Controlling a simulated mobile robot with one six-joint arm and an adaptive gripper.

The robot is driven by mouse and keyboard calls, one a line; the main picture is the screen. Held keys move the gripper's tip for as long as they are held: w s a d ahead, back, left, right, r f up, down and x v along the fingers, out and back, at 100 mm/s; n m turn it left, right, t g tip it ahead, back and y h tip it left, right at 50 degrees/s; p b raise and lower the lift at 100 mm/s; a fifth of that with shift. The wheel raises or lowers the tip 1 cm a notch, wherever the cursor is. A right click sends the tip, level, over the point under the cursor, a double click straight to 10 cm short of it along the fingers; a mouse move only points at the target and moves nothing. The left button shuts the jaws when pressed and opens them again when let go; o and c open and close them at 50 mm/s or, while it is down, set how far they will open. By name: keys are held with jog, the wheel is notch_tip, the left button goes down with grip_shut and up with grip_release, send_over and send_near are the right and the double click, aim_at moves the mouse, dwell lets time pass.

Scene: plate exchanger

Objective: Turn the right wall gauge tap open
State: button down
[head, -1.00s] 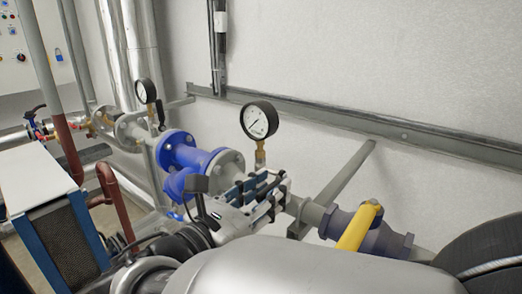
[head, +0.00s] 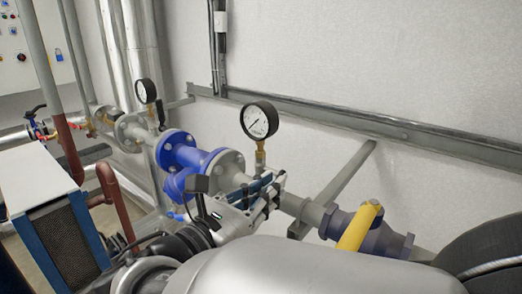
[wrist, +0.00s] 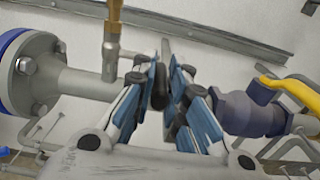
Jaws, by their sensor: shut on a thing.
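The right wall gauge (head: 259,120) is a round white dial with a black rim on a brass stem above the grey pipe. In the wrist view its brass stem (wrist: 113,8) and grey fitting (wrist: 111,58) stand left of my fingers. My gripper (head: 264,190) is at the pipe just below this gauge. In the wrist view my gripper (wrist: 168,78) has its blue-padded fingers drawn together on the dark tap handle (wrist: 162,92). The fingers hide most of the tap, so its turn angle cannot be told.
A blue flanged valve (head: 200,160) lies left of my gripper. A yellow-handled valve (head: 359,228) sits close on the right. A second gauge (head: 146,91) stands farther left. The wall rail (head: 400,131) runs behind.

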jog(key=shift+r+p, duration=0.15)
jog(key=shift+p, duration=0.15)
